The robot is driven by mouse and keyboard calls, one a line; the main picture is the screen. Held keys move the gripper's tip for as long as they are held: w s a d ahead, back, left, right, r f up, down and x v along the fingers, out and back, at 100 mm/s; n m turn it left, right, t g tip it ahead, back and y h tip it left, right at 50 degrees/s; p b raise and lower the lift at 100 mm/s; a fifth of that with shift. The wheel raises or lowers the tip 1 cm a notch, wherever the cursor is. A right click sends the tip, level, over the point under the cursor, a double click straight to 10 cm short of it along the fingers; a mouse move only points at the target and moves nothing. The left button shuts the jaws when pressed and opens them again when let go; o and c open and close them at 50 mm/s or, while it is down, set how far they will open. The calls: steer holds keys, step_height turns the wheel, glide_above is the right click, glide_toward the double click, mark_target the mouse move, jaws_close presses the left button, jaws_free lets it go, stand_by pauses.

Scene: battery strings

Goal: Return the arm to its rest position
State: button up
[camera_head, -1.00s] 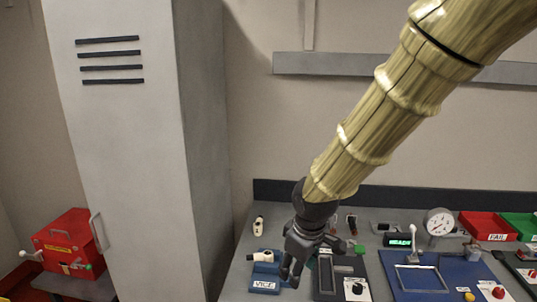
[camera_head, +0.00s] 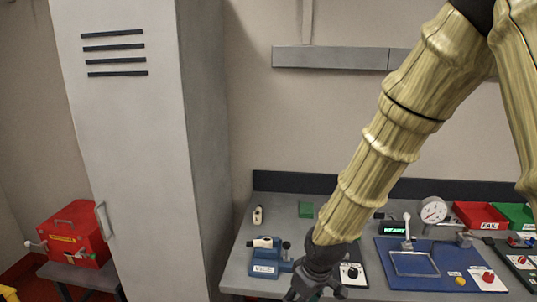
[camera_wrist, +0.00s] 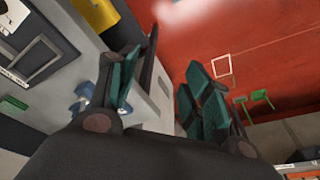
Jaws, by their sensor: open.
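My gripper (camera_head: 318,290) hangs at the bottom edge of the head view, in front of the bench's front edge, with its fingertips partly cut off. In the wrist view its two dark fingers with green pads (camera_wrist: 160,100) stand apart with nothing between them. My gold-coloured arm slants from the upper right down to it and hides part of the bench.
A grey cabinet (camera_head: 130,150) and a red box (camera_head: 75,235) stand left.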

steer(key=s+d+f+m, duration=0.1)
steer(key=s+d+f, duration=0.1)
steer(key=s+f, duration=0.35)
steer(key=s+d+f+m+g, duration=0.1)
steer(key=s+d+f+m, duration=0.1)
steer(key=f, duration=0.6)
steer(key=s+d+f+m, duration=0.1)
steer(key=s+f, duration=0.2)
steer(key=f, duration=0.4)
steer(key=s+d+f+m, duration=0.1)
steer(key=s+d+f, duration=0.2)
steer(key=s, duration=0.3)
steer(key=s+d+f+m+h+b, duration=0.1)
steer(key=s+d+f+m, duration=0.1)
steer(key=s+f, duration=0.3)
steer(key=s+d+f+m, duration=0.1)
steer(key=s+d+f, duration=0.3)
steer(key=s, duration=0.3)
steer(key=shift+s+d+f+g+h+b, duration=0.2)
steer(key=shift+d+f+g+h+b, duration=0.1)
steer(key=shift+f+g+h, duration=0.15)
